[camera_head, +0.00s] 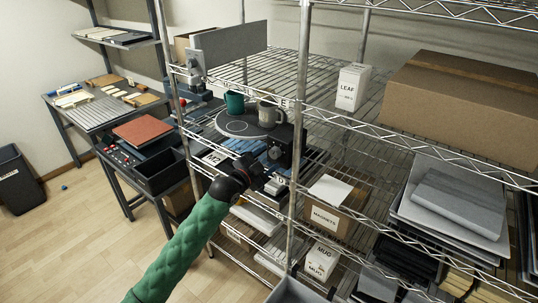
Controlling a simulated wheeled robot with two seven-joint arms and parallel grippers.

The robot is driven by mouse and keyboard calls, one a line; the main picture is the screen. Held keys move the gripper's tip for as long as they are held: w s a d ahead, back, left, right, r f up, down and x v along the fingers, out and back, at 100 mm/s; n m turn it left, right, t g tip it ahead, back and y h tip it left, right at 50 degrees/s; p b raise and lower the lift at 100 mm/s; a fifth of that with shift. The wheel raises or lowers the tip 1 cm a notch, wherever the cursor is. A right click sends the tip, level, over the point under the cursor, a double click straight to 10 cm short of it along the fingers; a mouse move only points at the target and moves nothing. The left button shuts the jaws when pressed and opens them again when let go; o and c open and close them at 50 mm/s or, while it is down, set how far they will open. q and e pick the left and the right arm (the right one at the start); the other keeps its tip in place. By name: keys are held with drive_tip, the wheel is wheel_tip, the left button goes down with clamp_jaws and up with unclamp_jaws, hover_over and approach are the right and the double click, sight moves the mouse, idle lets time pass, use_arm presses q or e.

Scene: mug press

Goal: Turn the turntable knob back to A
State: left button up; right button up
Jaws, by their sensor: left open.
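The turntable (233,129) is a dark disc with a light ring on its top, on a shelf of the wire rack. A teal mug (233,104) and a grey mug (266,116) stand upright on it. A small grey round part at its front right (275,153) looks like the knob; its setting is too small to read. My left gripper (270,179) is open and empty in front of the rack, just below and in front of the knob, seemingly apart from it. My right gripper is not in view.
Rack posts (298,130) stand close to the right of my left gripper. A white box marked LEAF (352,87) and a large cardboard box (463,108) stand on the upper right shelf. A bench with a red-brown pad (141,131) is at left.

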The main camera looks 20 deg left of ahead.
use_arm(q)
drive_tip(key=shift+w+d, duration=0.25)
drive_tip(key=shift+w, duration=0.45)
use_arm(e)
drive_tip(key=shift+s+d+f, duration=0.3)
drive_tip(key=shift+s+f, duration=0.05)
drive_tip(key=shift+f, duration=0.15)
use_arm(q)
drive_tip(key=c, duration=1)
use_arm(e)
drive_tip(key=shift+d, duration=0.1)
